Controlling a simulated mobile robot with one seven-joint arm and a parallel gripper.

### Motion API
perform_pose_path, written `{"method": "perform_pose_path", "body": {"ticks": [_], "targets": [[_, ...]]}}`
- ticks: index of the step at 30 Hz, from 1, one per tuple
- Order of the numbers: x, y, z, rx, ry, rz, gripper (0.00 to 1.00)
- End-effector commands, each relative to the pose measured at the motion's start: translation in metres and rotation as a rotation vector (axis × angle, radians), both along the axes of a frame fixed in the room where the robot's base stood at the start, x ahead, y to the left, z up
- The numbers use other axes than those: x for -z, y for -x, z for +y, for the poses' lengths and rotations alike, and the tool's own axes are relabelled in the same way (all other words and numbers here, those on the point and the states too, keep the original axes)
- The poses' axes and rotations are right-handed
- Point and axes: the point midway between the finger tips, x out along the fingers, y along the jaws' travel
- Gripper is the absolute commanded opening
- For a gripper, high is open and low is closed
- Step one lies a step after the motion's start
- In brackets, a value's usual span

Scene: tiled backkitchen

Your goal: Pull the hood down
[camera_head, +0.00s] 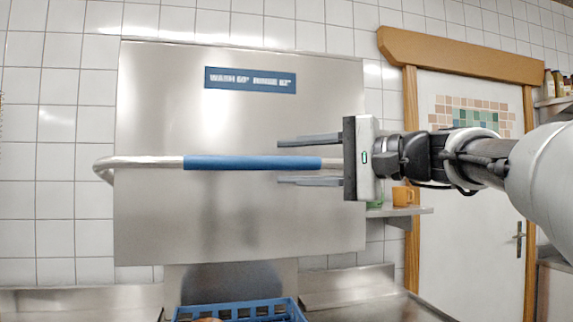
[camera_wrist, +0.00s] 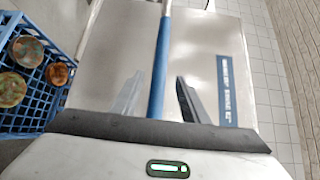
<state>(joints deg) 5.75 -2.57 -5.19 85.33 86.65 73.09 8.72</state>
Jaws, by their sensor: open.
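The hood (camera_head: 240,215) is a large stainless steel box, raised above the counter, with a blue label strip reading "WASH" and "RINSE" near its top. A horizontal bar handle with a blue grip (camera_head: 235,162) runs across its front. My gripper (camera_head: 279,161) is open at the right part of the handle, one finger above the bar and one below. In the wrist view the blue grip (camera_wrist: 160,75) runs between the two spread fingers (camera_wrist: 156,98). I cannot tell whether either finger touches it. The hood (camera_wrist: 200,50) also shows behind it there.
A blue rack (camera_head: 240,311) stands below the hood; in the wrist view the rack (camera_wrist: 58,98) holds several round brownish items. A small shelf (camera_head: 405,211) with an orange mug (camera_head: 404,196) is at the right, near a wood-framed door (camera_head: 470,240). Steel counters lie on both sides.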

Motion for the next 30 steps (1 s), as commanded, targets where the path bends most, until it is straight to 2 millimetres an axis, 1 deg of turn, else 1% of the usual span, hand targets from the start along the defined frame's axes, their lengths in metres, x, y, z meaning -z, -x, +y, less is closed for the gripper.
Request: {"method": "perform_pose_path", "body": {"ticks": [1, 6, 12, 18, 25, 26, 30], "targets": [[0.0, -0.005, 0.011, -0.004, 0.0, 0.001, 0.41], [0.001, -0.022, 0.042, -0.004, 0.0, 0.001, 0.41], [0.001, -0.035, 0.067, -0.002, -0.001, 0.001, 0.41], [0.001, -0.04, 0.075, 0.0, 0.0, 0.0, 0.41], [0.001, -0.041, 0.075, 0.001, 0.0, 0.0, 0.41], [0.001, -0.041, 0.075, 0.001, 0.0, 0.0, 0.38], [0.001, -0.04, 0.075, 0.001, 0.0, 0.0, 0.14]]}}
